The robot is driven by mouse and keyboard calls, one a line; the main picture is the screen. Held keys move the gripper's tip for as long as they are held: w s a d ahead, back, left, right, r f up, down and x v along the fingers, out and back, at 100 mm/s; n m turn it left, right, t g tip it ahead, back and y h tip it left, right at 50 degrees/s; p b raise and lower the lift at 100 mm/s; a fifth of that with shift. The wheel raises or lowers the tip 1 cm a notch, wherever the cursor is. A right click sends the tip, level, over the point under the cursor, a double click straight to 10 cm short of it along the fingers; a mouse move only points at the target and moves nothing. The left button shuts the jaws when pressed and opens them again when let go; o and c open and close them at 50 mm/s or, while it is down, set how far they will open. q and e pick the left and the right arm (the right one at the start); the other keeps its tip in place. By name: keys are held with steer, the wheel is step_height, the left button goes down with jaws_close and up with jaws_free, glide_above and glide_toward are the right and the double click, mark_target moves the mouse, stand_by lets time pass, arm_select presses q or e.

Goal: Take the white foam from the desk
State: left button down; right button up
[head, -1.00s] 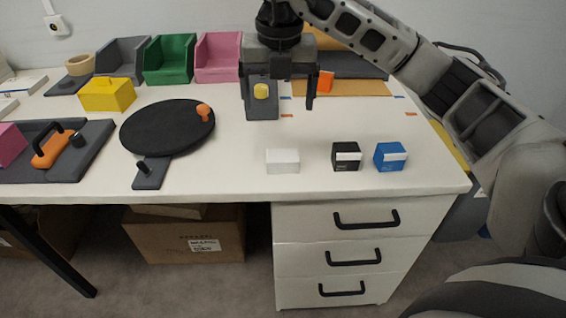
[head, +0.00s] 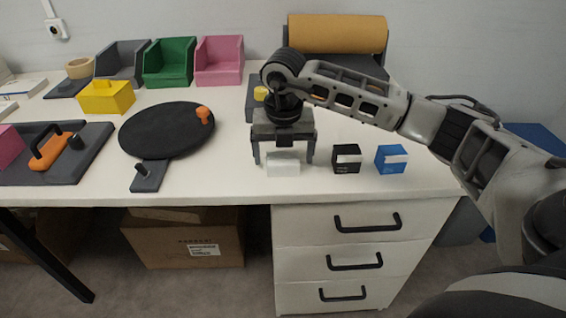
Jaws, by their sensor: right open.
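The white foam (head: 284,169) is a small white block near the front edge of the white desk (head: 235,178), above the drawers. My right gripper (head: 283,161) is over it, pointing down, with its two dark fingers apart on the left and right of the block. The fingers look open, and I cannot tell whether they touch the foam. The gripper body hides part of the desk behind the foam. My left gripper is not in view.
A black box (head: 347,158) and a blue box (head: 391,159) stand just right of the foam. A round black board (head: 166,129) lies to the left. Green (head: 169,62) and pink (head: 219,61) bins stand at the back, and an orange-brown roll (head: 337,34) at the back right.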

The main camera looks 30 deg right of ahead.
steer(key=shift+w+f, duration=0.1)
steer(key=shift+f, duration=0.6)
steer(key=c, duration=1)
steer(key=shift+c, duration=0.2)
steer(key=shift+r, duration=0.2)
